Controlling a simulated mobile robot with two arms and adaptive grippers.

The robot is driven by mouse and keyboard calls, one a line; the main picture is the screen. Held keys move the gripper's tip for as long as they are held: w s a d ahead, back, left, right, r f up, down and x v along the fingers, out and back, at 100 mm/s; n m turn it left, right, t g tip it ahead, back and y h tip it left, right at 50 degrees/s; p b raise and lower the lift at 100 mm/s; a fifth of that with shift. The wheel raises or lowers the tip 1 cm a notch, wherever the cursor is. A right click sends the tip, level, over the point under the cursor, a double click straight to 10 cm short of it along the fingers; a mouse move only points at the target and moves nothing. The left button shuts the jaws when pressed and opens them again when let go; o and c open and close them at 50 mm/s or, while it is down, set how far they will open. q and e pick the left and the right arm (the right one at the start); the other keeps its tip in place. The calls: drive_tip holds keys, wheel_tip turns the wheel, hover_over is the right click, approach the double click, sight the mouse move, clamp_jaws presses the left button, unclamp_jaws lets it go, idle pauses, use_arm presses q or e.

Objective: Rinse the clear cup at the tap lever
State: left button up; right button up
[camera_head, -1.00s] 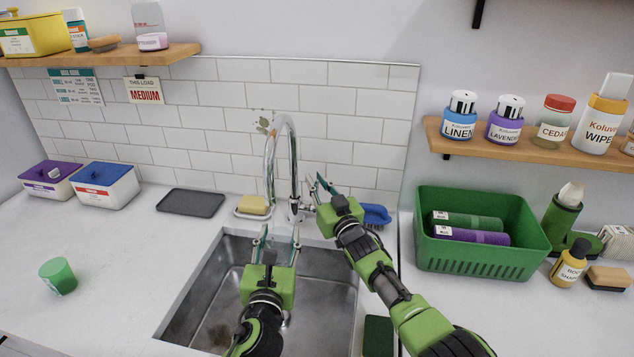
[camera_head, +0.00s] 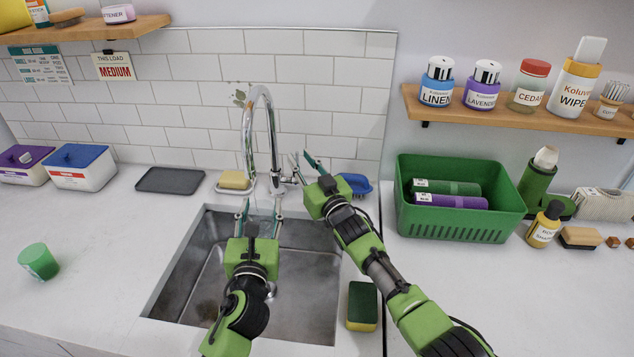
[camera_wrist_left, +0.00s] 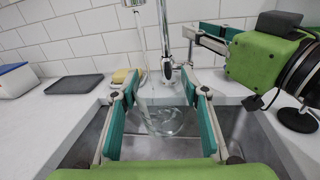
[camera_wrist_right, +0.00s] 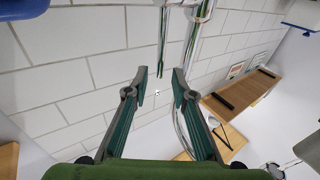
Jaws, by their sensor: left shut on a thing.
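The clear cup (camera_wrist_left: 168,116) is between the fingers of my left gripper (camera_wrist_left: 165,95), over the sink and below the spout. It is see-through and hard to make out in the head view, where my left gripper (camera_head: 260,207) is in front of the tap. A thin, pale streak like running water (camera_wrist_left: 144,55) comes down from the spout towards the cup. The chrome tap (camera_head: 247,130) stands behind the sink, with its lever (camera_head: 291,180) at the right of its base. My right gripper (camera_head: 305,164) is open and empty, just above and right of the lever; contact cannot be told.
The steel sink (camera_head: 190,265) is below my left gripper. A soap dish (camera_head: 235,182), a blue brush (camera_head: 357,184) and a green-yellow sponge (camera_head: 362,305) surround it. A green basket (camera_head: 455,232) stands right, a green cup (camera_head: 38,262) left. The left counter is mostly clear.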

drive_tip(key=v, duration=0.8)
drive_tip(key=shift+s+d, duration=0.25)
drive_tip(key=shift+s, duration=0.05)
drive_tip(key=shift+f, duration=0.1)
drive_tip(key=shift+c, duration=0.5)
clamp_jaws()
drive_tip(key=s+a+f+n+g+h, duration=0.2)
drive_tip(key=a+n, duration=0.5)
drive_tip(key=n, duration=1.2)
wheel_tip(320, 180, up, 4)
drive_tip(key=s+d+n+t+h, duration=0.1)
drive_tip(key=d+n+t+h, duration=0.3)
drive_tip(key=n, duration=0.8)
drive_tip(key=shift+w+a+f+g+h, duration=0.25)
drive_tip(key=shift+w+a+g, duration=0.2)
drive_tip(key=shift+w, duration=1.1)
drive_tip(key=shift+w+a+f+g+h, duration=0.3)
drive_tip(key=shift+w+a, duration=0.2)
drive_tip(key=shift+w, duration=1.1)
drive_tip(key=shift+w+a+f+g+h, duration=0.25)
drive_tip(key=shift+w+a+g, duration=0.2)
drive_tip(key=shift+w, duration=1.1)
